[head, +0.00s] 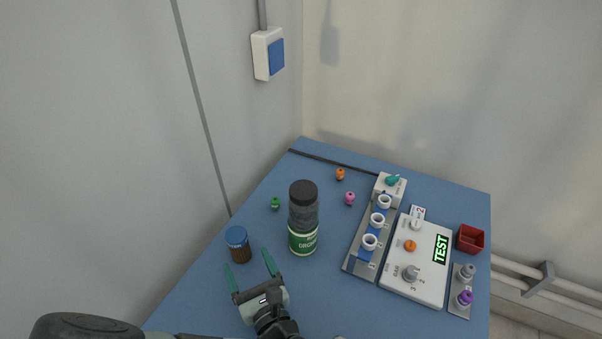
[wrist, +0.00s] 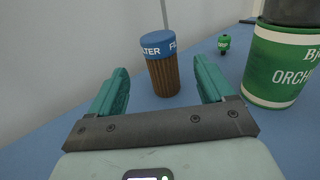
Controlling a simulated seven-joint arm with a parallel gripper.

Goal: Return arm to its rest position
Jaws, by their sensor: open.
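My gripper (head: 251,271) is at the front left of the blue table, its two green fingers spread apart with nothing between them. In the wrist view my gripper (wrist: 161,88) also shows open. A brown filter jar with a blue lid (head: 238,246) stands upright just beyond the left finger in the head view. In the wrist view the filter jar (wrist: 163,72) stands ahead of the gap between the fingers, and I cannot tell how far beyond the tips.
A tall green-labelled bottle with a dark cap (head: 303,218) stands right of my gripper. Small green (head: 275,203), pink (head: 350,198) and orange (head: 340,174) pieces lie behind. A white TEST panel (head: 430,270), a rack of white rings (head: 360,262) and a red box (head: 470,239) occupy the right. Walls border the table.

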